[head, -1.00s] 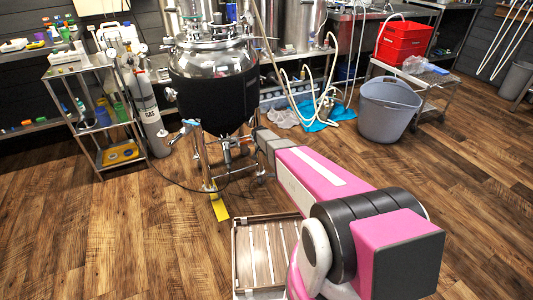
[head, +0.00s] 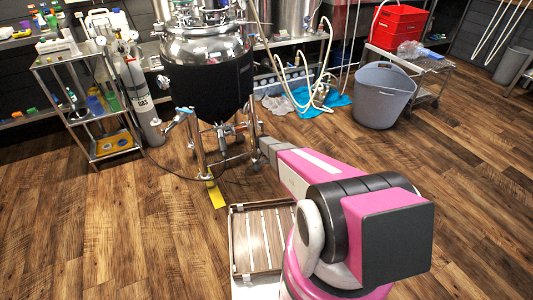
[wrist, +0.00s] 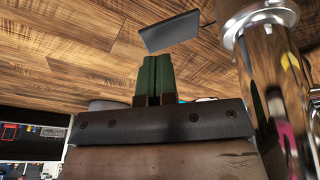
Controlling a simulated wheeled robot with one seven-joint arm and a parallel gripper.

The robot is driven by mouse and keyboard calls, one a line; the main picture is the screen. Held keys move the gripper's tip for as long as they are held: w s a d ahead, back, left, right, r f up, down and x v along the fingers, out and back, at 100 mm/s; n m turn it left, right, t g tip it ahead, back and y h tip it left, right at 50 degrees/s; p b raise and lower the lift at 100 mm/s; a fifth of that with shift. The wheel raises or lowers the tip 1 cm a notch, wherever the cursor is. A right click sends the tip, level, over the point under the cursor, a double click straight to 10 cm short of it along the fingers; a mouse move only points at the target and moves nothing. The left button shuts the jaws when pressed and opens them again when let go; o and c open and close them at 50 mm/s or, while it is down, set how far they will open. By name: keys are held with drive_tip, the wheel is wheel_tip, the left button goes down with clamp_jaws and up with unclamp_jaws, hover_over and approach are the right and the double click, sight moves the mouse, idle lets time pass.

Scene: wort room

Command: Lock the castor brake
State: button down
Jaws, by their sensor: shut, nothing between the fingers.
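The steel tank (head: 208,85) with a black jacket stands on chrome legs. A yellow flat pedal-like tab (head: 216,195) sticks out at the foot of the front leg (head: 199,150), low over the floor. The castor itself is too small to make out. In the wrist view, my gripper (wrist: 157,62) shows two green fingers pressed together, empty. A flat grey plate (wrist: 170,32) lies just beyond the fingertips, apart from them in the picture; I cannot tell whether it is the same tab. A chrome leg (wrist: 270,60) stands close on the right. In the head view my fingers are hidden near the tank legs.
A slatted tray (head: 262,240) is in front of the tank. A dark hose (head: 180,177) lies on the floor around the legs. A shelf cart (head: 95,110) and gas cylinder (head: 138,95) stand left, a grey bucket (head: 383,98) right. Open wooden floor lies at both sides.

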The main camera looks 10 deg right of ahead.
drive_tip(key=shift+s+d+f, duration=0.1)
drive_tip(key=shift+d+f, duration=0.15)
drive_tip(key=shift+f, duration=0.45)
drive_tip(key=shift+s+d+f+t+y, duration=0.2)
drive_tip(key=shift+d+f+t+y, duration=0.2)
drive_tip(key=shift+y, duration=0.3)
drive_tip(key=shift+s+d+f+y, duration=0.1)
drive_tip(key=shift+d+f+y, duration=0.1)
drive_tip(key=shift+y, duration=0.3)
drive_tip(key=shift+s+d+f, duration=0.15)
drive_tip(key=shift+d+f, duration=0.05)
drive_tip(key=shift+f, duration=0.4)
drive_tip(key=shift+s+d+f, duration=0.1)
drive_tip(key=shift+d+f, duration=0.1)
drive_tip(key=shift+f, duration=0.4)
drive_tip(key=shift+r, duration=0.15)
drive_tip(key=shift+r, duration=0.65)
